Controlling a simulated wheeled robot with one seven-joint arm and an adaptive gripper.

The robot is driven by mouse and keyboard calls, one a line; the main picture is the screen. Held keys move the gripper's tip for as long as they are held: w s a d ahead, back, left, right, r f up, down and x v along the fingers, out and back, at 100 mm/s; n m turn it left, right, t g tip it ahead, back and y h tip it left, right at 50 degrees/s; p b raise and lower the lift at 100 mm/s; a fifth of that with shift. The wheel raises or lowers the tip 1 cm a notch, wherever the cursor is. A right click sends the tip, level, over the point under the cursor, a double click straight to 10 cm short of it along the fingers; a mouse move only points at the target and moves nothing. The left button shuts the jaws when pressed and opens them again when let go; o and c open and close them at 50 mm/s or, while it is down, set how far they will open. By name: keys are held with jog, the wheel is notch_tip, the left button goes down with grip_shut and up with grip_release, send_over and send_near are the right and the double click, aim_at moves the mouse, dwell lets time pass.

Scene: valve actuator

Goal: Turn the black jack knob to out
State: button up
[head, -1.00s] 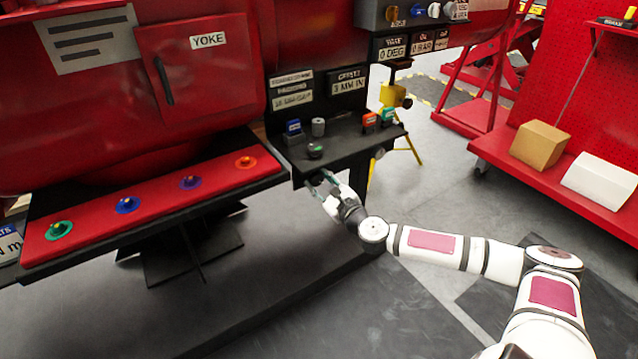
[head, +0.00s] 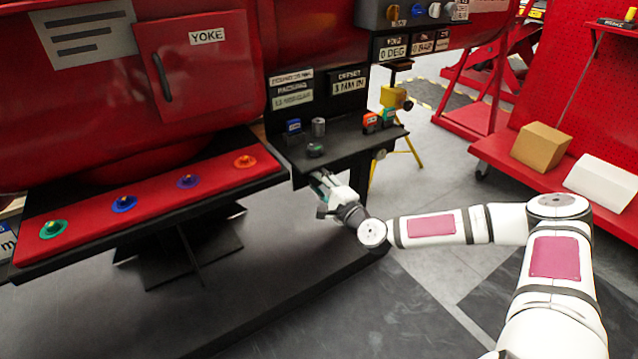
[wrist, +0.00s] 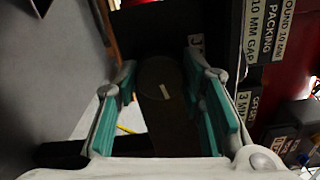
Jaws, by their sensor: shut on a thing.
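The black jack knob (wrist: 160,78) shows in the wrist view as a dark round shape with a short pale mark, between the teal finger pads. My gripper (wrist: 163,108) is shut on it, one pad on each side; the exact contact is too dark to see. In the head view my gripper (head: 322,182) reaches up to the front of the black shelf (head: 345,160), and the knob is hidden there.
Small blue (head: 293,126), grey (head: 318,126), dark green (head: 315,150) and orange (head: 370,121) parts stand on the shelf. A red ledge (head: 150,195) with coloured knobs lies left. A red cart (head: 560,165) with boxes stands right.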

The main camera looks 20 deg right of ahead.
jog(key=n, duration=1.1)
jog(key=shift+f, duration=0.1)
jog(key=shift+d+n+b, duration=0.1)
jog(key=shift+n+b, duration=0.5)
jog(key=shift+n, duration=1.3)
jog(key=o, duration=1.2)
jog(key=shift+c, duration=0.2)
jog(key=v, duration=1.2)
